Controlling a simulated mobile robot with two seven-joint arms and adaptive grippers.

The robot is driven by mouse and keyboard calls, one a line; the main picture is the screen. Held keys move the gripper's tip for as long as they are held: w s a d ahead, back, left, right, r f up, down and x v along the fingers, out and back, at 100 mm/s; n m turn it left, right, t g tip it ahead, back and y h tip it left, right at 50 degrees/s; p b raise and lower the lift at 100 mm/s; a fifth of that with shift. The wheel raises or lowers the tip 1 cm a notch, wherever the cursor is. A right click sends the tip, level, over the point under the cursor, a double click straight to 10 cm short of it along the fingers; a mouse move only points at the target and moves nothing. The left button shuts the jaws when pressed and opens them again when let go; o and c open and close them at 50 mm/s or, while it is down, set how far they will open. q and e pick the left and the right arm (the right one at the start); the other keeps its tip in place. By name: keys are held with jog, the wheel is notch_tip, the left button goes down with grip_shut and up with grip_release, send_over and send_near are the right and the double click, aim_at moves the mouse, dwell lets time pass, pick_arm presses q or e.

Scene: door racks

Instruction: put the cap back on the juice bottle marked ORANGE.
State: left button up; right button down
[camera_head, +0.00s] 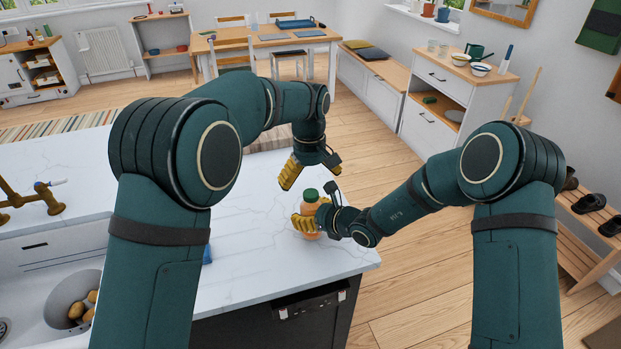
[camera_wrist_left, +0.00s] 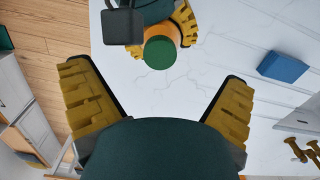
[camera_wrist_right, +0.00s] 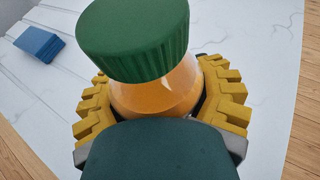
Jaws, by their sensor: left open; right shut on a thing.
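An orange juice bottle (camera_head: 308,208) stands upright on the white counter, with a green cap (camera_head: 311,195) on its top. In the right wrist view the cap (camera_wrist_right: 133,35) sits over the neck of the bottle (camera_wrist_right: 158,92); I cannot tell how tightly. No label wording is readable. My right gripper (camera_head: 312,224) is shut around the bottle's body. My left gripper (camera_head: 305,177) is open and empty, just behind and above the bottle. In the left wrist view the cap (camera_wrist_left: 159,53) lies ahead of the open fingers, apart from them.
A blue block (camera_wrist_left: 283,67) lies on the marble counter (camera_head: 250,255), partly hidden by my left arm in the head view. A brass tap (camera_head: 40,197) and a sink holding a bowl (camera_head: 70,295) are at the left. The counter around the bottle is clear.

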pick_arm(q)
notch_tip(320, 180, up, 12)
dwell(0.6)
jog(key=shift+w+a, duration=0.1)
pick_arm(e)
grip_release()
jog(key=shift+d, duration=0.1)
jog(key=v, duration=1.2)
